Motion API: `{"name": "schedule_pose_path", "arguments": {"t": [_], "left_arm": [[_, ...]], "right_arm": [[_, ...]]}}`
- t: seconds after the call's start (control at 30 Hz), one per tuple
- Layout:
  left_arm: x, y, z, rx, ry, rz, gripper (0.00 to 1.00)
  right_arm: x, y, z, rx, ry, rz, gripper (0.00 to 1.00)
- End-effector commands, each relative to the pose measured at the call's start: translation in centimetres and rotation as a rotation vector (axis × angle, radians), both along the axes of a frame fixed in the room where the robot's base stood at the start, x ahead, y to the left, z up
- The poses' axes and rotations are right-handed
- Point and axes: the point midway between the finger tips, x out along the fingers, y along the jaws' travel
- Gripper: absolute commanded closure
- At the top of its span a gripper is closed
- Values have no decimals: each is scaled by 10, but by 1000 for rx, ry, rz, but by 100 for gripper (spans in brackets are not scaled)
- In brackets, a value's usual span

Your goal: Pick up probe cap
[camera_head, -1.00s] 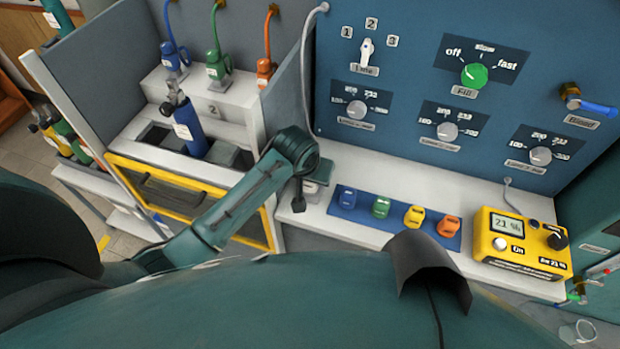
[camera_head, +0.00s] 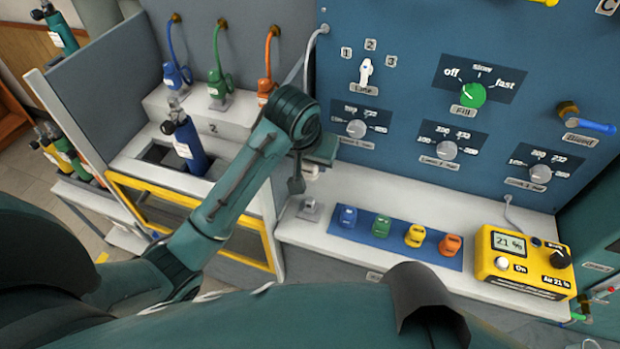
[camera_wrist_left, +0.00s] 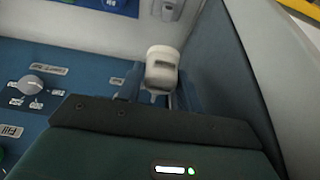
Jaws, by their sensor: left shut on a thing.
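The probe cap (camera_wrist_left: 162,66) is a small, white, rounded piece with a dark band, seen in the left wrist view. My left gripper (camera_wrist_left: 156,92) is shut on it, with a blue finger on either side. In the head view my left gripper (camera_head: 314,168) is above the left end of the white bench, just above and clear of a small grey holder (camera_head: 309,209). The cap is mostly hidden there behind the gripper and arm. My right gripper is not in view.
A blue mat (camera_head: 345,233) with several coloured caps lies right of the holder. A yellow analyser (camera_head: 522,262) reading 21 % stands at the bench's right. The blue panel (camera_head: 400,80) rises behind. A partition and a blue cylinder (camera_head: 188,147) are at left.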

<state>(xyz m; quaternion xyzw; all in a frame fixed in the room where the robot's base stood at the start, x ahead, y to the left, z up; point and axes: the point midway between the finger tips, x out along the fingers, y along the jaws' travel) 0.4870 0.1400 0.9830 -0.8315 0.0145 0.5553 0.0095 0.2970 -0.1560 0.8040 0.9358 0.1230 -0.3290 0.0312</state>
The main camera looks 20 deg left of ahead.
Motion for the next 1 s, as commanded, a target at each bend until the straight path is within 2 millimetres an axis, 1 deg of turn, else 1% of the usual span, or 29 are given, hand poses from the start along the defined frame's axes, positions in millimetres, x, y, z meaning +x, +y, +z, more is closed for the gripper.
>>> {"name": "schedule_pose_path", "arguments": {"t": [0.03,0.2,0.4,0.57,0.7,0.8,1.0], "left_arm": [[2,-1,14,-2,-8,-1,88],[1,0,55,-2,-7,-1,88],[1,4,84,12,-6,2,88],[2,3,108,8,-8,0,88],[2,2,134,5,-7,1,88],[1,1,145,3,-5,1,88],[0,0,159,2,-2,1,88]], "right_arm": [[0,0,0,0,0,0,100],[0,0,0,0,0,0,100],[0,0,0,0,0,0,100],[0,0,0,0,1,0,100],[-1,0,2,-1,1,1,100],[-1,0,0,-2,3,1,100],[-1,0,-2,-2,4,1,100]]}}
